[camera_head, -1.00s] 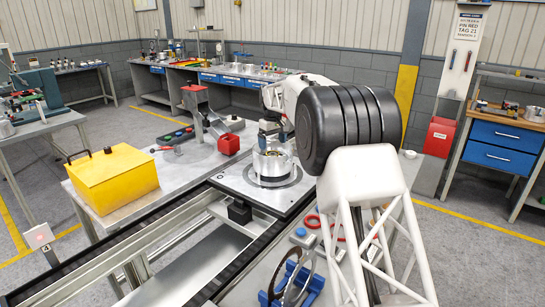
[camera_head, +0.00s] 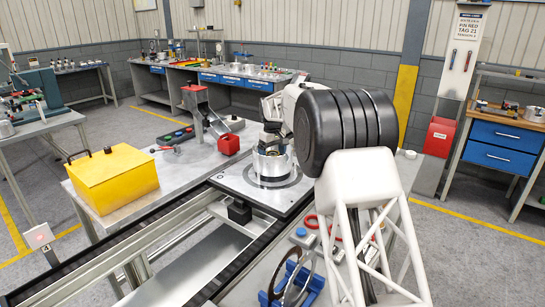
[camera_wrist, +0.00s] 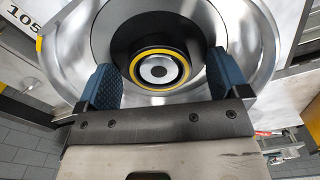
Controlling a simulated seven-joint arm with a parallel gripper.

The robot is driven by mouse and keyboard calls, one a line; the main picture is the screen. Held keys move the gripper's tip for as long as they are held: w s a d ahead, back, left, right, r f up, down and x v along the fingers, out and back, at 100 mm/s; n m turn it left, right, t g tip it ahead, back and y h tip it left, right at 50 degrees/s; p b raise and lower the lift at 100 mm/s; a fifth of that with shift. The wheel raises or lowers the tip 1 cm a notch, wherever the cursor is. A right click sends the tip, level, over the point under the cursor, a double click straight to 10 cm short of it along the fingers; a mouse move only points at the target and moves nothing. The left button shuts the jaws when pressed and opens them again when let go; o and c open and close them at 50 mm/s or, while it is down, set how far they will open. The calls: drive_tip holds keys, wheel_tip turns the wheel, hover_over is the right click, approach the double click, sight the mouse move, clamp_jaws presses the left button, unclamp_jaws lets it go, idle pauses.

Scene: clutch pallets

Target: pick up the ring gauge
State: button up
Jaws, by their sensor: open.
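A silver metal housing (camera_head: 272,170) stands on the square pallet (camera_head: 240,180) in the head view. In the wrist view the housing (camera_wrist: 245,35) is a wide shiny bowl around a dark round part with a yellow-rimmed centre (camera_wrist: 160,68). My gripper (camera_wrist: 160,78) is open, its blue pads to the left and right of that dark part, with nothing clearly held. In the head view my gripper (camera_head: 271,149) is at the housing's mouth, its tips partly hidden. A thin metal ring (camera_head: 300,282) stands in a blue holder at the front; I cannot tell which is the ring gauge.
My arm covers part of the right side.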

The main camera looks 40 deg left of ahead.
drive_tip(key=c, duration=1.2)
drive_tip(key=shift+r, duration=0.15)
drive_tip(key=shift+r, duration=4.85)
